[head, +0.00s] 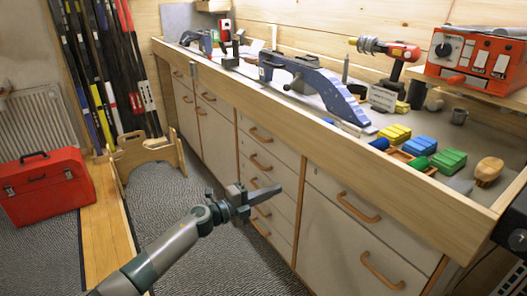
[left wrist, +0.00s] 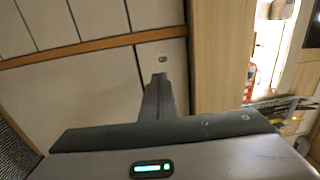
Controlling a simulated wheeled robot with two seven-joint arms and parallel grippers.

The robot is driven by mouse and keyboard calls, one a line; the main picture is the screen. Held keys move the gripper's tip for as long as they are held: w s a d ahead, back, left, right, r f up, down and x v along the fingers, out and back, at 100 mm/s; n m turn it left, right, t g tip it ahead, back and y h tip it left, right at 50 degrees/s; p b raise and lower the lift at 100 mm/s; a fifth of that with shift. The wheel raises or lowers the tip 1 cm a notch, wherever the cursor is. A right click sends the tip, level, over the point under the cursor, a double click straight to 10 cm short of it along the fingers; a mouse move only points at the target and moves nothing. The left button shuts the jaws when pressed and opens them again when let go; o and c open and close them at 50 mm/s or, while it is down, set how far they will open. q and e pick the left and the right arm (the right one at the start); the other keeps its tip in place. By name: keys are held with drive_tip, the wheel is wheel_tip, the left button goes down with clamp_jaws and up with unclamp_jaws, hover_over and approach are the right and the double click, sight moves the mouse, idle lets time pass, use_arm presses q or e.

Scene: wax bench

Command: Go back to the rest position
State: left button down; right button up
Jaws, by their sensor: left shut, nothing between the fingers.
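My left gripper (head: 262,194) is shut and empty in the head view. It hangs in the air in front of the bench drawers, below the bench top's front edge. In the left wrist view its closed fingers (left wrist: 160,97) point away from the camera toward pale cabinet fronts. I cannot tell from these views how close they are to the fronts. My right gripper does not show.
The wooden bench (head: 290,109) runs along the right. On it are a blue ski vise (head: 315,83), yellow wax blocks (head: 394,133), a brush (head: 488,170) and a red-fronted machine (head: 475,58). A red toolbox (head: 45,188) stands at left. Grey floor is free behind my arm.

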use_arm(q)
drive_tip(key=shift+s, duration=0.1)
drive_tip(key=s+a+f+n+t+y, duration=0.4)
drive_tip(key=s+a+f+n+y, duration=0.9)
drive_tip(key=s+a+f+n, duration=0.8)
drive_tip(key=s+a+f+n+g, duration=0.1)
drive_tip(key=s+f+n+g, duration=0.15)
drive_tip(key=s, duration=0.75)
drive_tip(key=s+a+f+n+g+y, duration=0.1)
drive_tip(key=s+n+g, duration=0.15)
drive_tip(key=s, duration=0.65)
drive_tip(key=s+a+f+n+g, duration=0.2)
drive_tip(key=s+g, duration=0.1)
drive_tip(key=s, duration=0.7)
wheel_tip(320, 180, down, 16)
drive_tip(key=p, duration=1.3)
drive_tip(key=shift+s+f, duration=0.25)
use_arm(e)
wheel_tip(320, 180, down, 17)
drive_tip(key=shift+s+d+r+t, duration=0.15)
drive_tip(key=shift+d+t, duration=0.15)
